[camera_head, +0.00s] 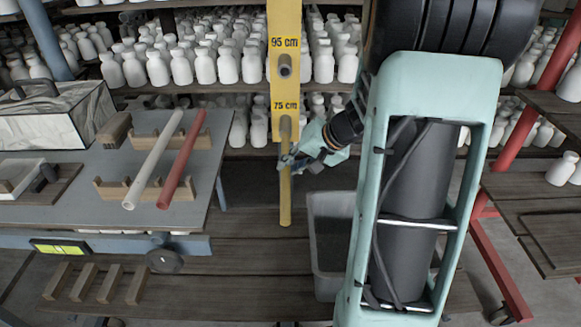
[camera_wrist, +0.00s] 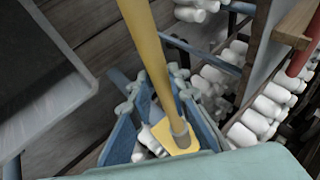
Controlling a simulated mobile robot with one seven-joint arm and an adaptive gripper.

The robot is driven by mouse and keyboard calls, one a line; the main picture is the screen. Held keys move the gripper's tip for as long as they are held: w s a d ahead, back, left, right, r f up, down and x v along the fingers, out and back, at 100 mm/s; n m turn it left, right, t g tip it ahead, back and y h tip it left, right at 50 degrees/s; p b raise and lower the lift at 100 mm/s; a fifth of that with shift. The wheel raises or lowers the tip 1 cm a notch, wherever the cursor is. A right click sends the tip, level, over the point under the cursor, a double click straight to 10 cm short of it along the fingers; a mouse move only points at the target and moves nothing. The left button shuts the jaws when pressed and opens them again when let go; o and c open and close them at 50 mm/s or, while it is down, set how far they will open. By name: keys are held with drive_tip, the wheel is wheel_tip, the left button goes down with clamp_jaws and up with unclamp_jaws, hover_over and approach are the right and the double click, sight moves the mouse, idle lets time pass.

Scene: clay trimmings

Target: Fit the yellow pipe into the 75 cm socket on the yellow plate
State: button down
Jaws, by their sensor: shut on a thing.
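The yellow plate (camera_head: 283,88) stands upright in the middle of the head view, with labels for 95 cm and 75 cm. The yellow pipe (camera_head: 285,195) points towards me from the plate, its far end at the 75 cm socket. My gripper (camera_head: 286,160) is shut on the pipe partway along it, reaching in from the right. In the wrist view the pipe (camera_wrist: 151,50) runs between my fingers (camera_wrist: 158,95) to the grey collar of the socket (camera_wrist: 180,133), in line with it. The end meets the collar; I cannot tell how deep it sits.
The 95 cm socket (camera_head: 285,66) is empty. A white pipe (camera_head: 154,158) and a red pipe (camera_head: 183,158) lie on wooden rests on the grey table (camera_head: 95,165) at left. A grey bin (camera_head: 330,235) stands below my gripper. Shelves of white bottles (camera_head: 225,65) fill the back.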

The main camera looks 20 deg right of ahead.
sight(288, 148)
drive_tip(key=shift+w+d, duration=0.55)
drive_tip(key=shift+w, duration=0.75)
drive_tip(key=shift+w+d, duration=0.5)
drive_tip(key=shift+w, duration=0.8)
drive_tip(key=shift+w+d, duration=0.55)
drive_tip(key=shift+w, duration=0.75)
drive_tip(key=c, duration=1.7)
unclamp_jaws()
drive_tip(key=shift+c, duration=0.2)
drive_tip(key=shift+s, duration=0.1)
drive_tip(key=v, duration=1.2)
drive_tip(key=shift+a, duration=0.1)
